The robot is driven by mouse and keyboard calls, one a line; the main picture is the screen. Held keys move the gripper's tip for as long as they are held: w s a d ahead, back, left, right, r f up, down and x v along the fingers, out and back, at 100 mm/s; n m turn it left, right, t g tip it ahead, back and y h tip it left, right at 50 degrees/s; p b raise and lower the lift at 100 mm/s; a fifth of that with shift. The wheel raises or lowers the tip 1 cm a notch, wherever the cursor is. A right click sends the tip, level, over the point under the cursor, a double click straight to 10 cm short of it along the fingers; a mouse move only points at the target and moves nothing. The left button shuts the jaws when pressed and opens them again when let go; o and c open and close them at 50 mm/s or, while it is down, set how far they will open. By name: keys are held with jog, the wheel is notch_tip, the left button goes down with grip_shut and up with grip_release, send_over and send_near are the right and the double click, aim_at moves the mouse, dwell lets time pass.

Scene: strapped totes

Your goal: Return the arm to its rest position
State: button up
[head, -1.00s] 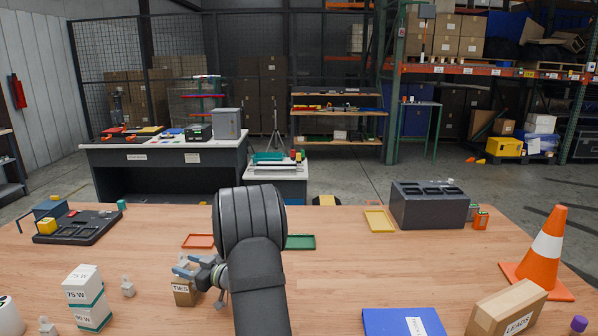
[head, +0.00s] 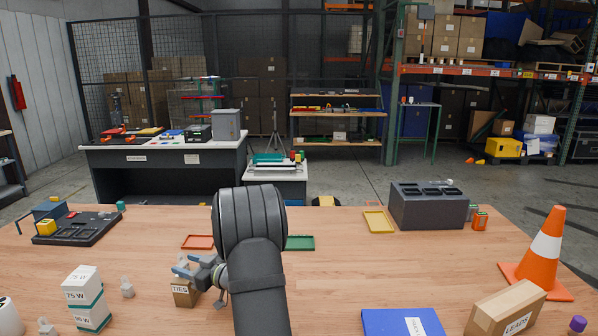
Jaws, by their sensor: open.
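My gripper (head: 184,268) shows in the head view left of my dark arm, which stands up in the lower middle. Its blue-grey fingers are open and sit just above and behind a small brown box labelled TIES (head: 185,293). I cannot tell whether the fingers touch the box. The box stands on the wooden table (head: 350,275). My arm hides part of the table behind it.
Left are white boxes (head: 84,290) and a black tray (head: 78,228). Red (head: 198,242), green (head: 301,243) and yellow (head: 378,222) trays lie farther back. Right are a grey block (head: 428,212), orange cone (head: 543,250), LEADS box (head: 506,308) and blue binder (head: 400,322). The middle right is clear.

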aim_at(183, 255)
jog(key=v, duration=1.2)
jog(key=x, duration=0.8)
jog(key=f+x, duration=0.1)
jog(key=x, duration=0.3)
jog(key=shift+s, duration=0.1)
notch_tip(183, 255, up, 4)
jog(key=shift+r, duration=0.1)
jog(key=d+r, duration=0.7)
jog(key=d, duration=0.4)
jog(key=s+a+f+n+g+h, duration=0.4)
jog(key=s+f+n+h, duration=0.1)
jog(key=s+h, duration=0.2)
jog(key=s+a+f+n+g+h, duration=0.3)
jog(key=s+a+f+n+h, duration=0.1)
jog(key=s+h, duration=0.3)
jog(key=shift+s+a+f+n+g+h, duration=0.2)
jog(key=shift+s+f+n+g+h, duration=0.15)
jog(key=shift+s+f+n, duration=0.75)
jog(key=shift+s+r, duration=0.25)
jog(key=shift+r, duration=0.15)
